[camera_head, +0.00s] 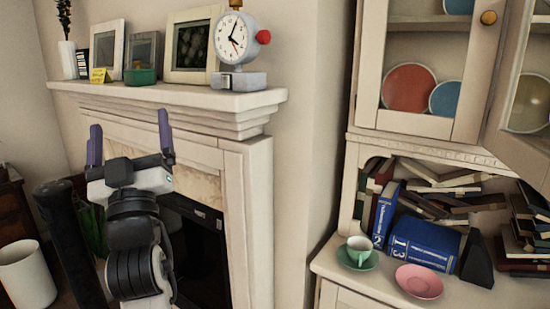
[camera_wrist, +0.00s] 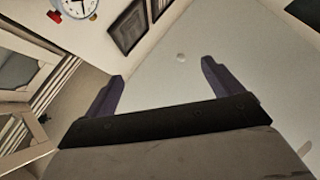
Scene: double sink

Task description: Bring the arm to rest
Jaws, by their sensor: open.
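My gripper (camera_head: 130,138) is raised in front of the fireplace, at about the height of the mantel shelf in the head view. Its two purple fingers are spread apart and point upward, with nothing between them. In the wrist view my gripper (camera_wrist: 160,84) is also open and empty, with pale wall or ceiling beyond the fingers. My arm rises from the lower left of the head view and is upright there.
The mantel shelf (camera_head: 190,97) bears picture frames, a green container (camera_head: 140,76) and a clock (camera_head: 238,38). At right a cabinet (camera_head: 355,128) holds plates and books, with a green cup (camera_head: 358,245) and a pink saucer (camera_head: 419,281) on its ledge. A white bin (camera_head: 27,275) stands lower left.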

